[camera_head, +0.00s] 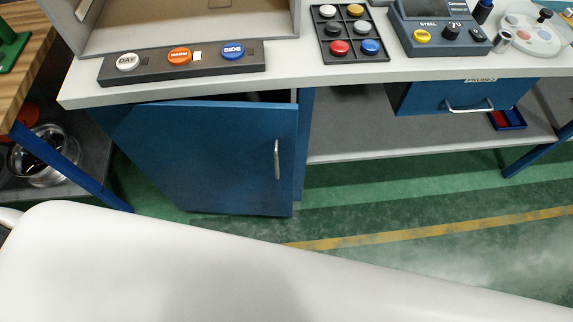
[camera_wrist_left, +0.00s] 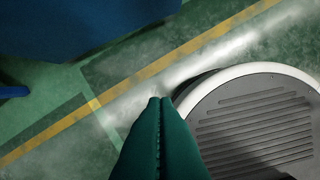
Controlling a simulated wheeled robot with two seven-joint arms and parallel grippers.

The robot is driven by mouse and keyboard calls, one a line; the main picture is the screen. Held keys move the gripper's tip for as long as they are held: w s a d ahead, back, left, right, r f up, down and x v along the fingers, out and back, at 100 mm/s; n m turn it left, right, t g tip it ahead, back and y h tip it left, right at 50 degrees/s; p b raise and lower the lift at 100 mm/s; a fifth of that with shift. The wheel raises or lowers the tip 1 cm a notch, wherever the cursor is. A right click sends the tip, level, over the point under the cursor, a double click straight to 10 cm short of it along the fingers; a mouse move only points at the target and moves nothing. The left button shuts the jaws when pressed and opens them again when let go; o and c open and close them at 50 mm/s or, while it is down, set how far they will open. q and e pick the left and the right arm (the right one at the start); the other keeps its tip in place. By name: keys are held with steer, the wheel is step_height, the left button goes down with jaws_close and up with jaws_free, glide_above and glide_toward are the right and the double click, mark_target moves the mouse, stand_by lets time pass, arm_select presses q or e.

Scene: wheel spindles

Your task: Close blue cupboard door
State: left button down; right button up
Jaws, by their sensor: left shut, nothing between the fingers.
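The blue cupboard door (camera_head: 210,157) hangs under the left part of the grey worktop in the head view. It stands ajar, with a dark gap along its top right and the cupboard's side panel showing behind its right edge. Its silver upright handle (camera_head: 277,160) is near the right edge. In the left wrist view, my left gripper's green fingers (camera_wrist_left: 160,102) are shut together with nothing between them, over the floor. A dark blue surface (camera_wrist_left: 80,25) fills the upper left there, apart from the fingers; it may be the door. Neither gripper shows in the head view.
The worktop (camera_head: 290,67) carries a strip of labelled buttons (camera_head: 182,62) and a tray of coloured caps (camera_head: 350,32). A blue drawer (camera_head: 465,95) hangs at right above a grey shelf (camera_head: 390,140). A wooden bench (camera_head: 22,50) stands at left. Green floor with a yellow line (camera_head: 430,230) is clear.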

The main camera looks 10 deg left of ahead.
arm_select(q)
steer(key=s+a+f+m+t, duration=0.2)
steer(key=s+a+f+m, duration=0.1)
steer(key=f, duration=0.4)
steer(key=w+d+r+m+t+h+b, duration=0.1)
steer(key=w+r+m+t+h, duration=0.25)
steer(key=w+r+m, duration=0.35)
steer(key=w+d+r+m+t+h, duration=0.2)
steer(key=w+r+m+t, duration=0.3)
steer(key=r, duration=0.5)
steer(key=w+d+r+m+t+h, duration=0.1)
steer(key=d+r+m+h, duration=0.25)
steer(key=r, duration=0.35)
steer(key=d+r+m+h, duration=0.2)
steer(key=d+r+m, duration=0.1)
steer(key=r+m, duration=0.3)
steer(key=w+d+n, duration=0.1)
steer(key=w+d, duration=0.4)
steer(key=w, duration=0.7)
steer(key=shift+d+r, duration=0.15)
steer(key=shift+d, duration=0.05)
